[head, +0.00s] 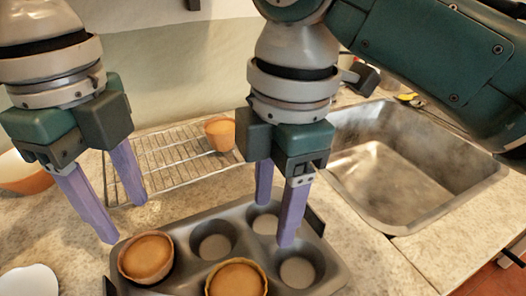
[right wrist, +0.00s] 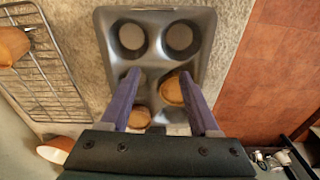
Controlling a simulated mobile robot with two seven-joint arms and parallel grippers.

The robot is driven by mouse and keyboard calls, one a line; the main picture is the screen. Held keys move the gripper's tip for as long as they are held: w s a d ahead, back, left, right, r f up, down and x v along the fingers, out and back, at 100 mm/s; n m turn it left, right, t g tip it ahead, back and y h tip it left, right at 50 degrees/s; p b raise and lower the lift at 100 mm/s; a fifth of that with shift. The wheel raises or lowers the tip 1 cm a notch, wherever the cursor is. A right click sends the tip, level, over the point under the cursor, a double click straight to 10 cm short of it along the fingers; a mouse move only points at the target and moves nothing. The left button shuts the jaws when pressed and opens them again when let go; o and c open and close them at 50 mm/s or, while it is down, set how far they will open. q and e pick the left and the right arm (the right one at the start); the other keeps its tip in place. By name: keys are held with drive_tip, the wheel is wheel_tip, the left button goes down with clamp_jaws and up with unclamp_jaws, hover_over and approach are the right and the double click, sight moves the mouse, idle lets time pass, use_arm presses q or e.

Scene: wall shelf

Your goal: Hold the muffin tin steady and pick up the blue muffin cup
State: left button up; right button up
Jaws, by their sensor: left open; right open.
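The grey muffin tin (head: 186,222) lies on the counter, with its handle at the right. One muffin in a cup (head: 145,258) sits at its left end, and another muffin (head: 237,278) sits in the front row. The other visible wells are empty. Both cups look tan or orange; I see no clearly blue cup. My left gripper (head: 124,222) is open above the tin's left end, near the left muffin. My right gripper (head: 275,224) is open above the empty wells at the right. In the right wrist view its fingers (right wrist: 159,75) spread over the tin, a muffin (right wrist: 172,90) near the right finger.
A wire rack (head: 165,165) behind the tin holds another muffin (head: 220,133). A metal sink (head: 400,170) is at the right. An orange-and-white bowl (head: 22,175) is at the left edge, and a white dish (head: 30,281) is at front left.

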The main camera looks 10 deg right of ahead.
drive_tip(key=shift+n+h, duration=0.4)
drive_tip(key=f, duration=0.3)
drive_tip(key=w+d+f, duration=0.1)
drive_tip(key=f, duration=0.4)
drive_tip(key=shift+w+d+f, duration=0.15)
drive_tip(key=shift+w+f, duration=0.1)
drive_tip(key=shift+f, duration=0.05)
drive_tip(key=shift+c, duration=0.3)
clamp_jaws()
idle(1.1)
